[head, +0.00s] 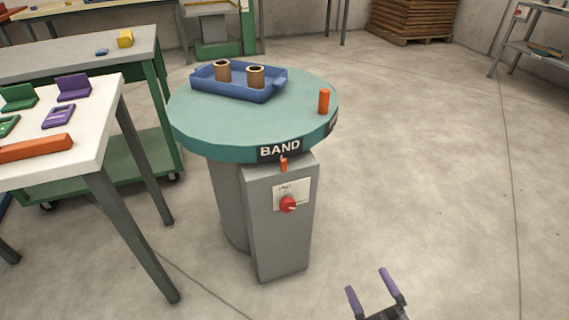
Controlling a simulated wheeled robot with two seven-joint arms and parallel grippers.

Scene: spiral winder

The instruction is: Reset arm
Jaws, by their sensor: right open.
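My right gripper (372,293) shows at the bottom, right of centre, with its two purple-grey fingers apart and nothing between them. It is over bare floor, to the right of and apart from the grey pedestal. The rest of my right arm is out of view. My left gripper is not in view. The round teal table (215,125) stands on the pedestal (262,240), with a label reading BAND on its rim. An orange upright peg (324,102) stands near its right edge. A red knob (288,204) is on the pedestal's front.
A blue tray (235,90) with two brown cylinders sits on the round table. A white table (85,150) with green, purple and orange pieces stands at left, near a grey-topped green cart (70,60). Shelves (530,48) stand far right. The floor at right is clear.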

